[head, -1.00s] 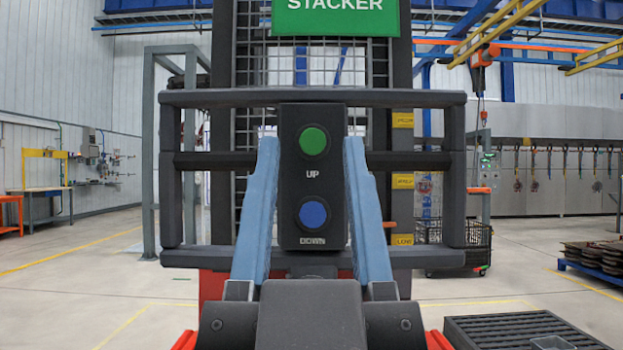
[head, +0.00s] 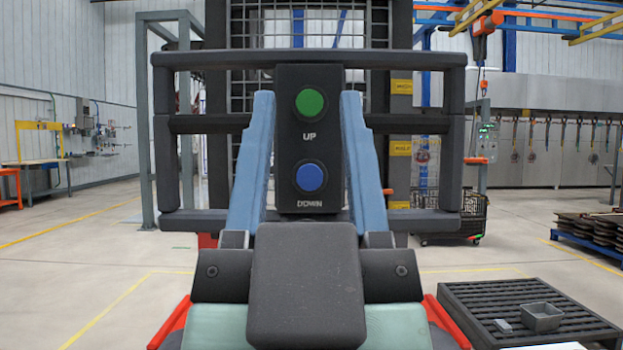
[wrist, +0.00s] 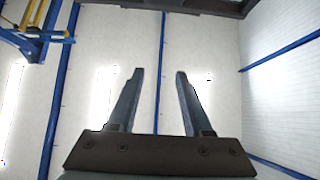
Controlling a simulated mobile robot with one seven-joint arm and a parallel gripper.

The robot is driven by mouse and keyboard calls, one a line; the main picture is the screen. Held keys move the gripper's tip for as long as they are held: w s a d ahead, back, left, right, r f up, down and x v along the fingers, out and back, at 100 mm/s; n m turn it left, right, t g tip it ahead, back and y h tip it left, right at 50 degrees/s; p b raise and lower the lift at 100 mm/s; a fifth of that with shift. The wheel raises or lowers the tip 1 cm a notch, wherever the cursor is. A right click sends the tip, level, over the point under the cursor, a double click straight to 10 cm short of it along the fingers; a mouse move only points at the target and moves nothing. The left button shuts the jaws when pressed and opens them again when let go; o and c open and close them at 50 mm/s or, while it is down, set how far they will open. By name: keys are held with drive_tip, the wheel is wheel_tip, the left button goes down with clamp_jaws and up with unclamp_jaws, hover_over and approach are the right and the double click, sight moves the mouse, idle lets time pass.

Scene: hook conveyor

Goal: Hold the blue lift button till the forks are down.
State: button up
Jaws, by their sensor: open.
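The blue lift button (head: 310,178) sits low on a dark upright panel, above the word DOWN. A green button (head: 310,103) marked UP is above it. The panel (head: 309,140) is fixed to a dark rail frame (head: 200,124) in front of the stacker's mast (head: 377,100). My gripper (head: 307,95) is open, its two pale blue fingers on either side of the panel in the head view. The blue button shows between them, uncovered. I cannot tell the fingertips' distance from the panel. The wrist view shows the open gripper (wrist: 160,72) with nothing between its fingers. The forks cannot be made out.
A dark slatted platform (head: 470,298) with a small grey tray (head: 541,316) is at the lower right. A wire cart (head: 450,215) stands behind the frame on the right, and a stacked pallet (head: 580,250) at the far right. The floor at left is clear.

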clamp_jaws()
idle(1.7)
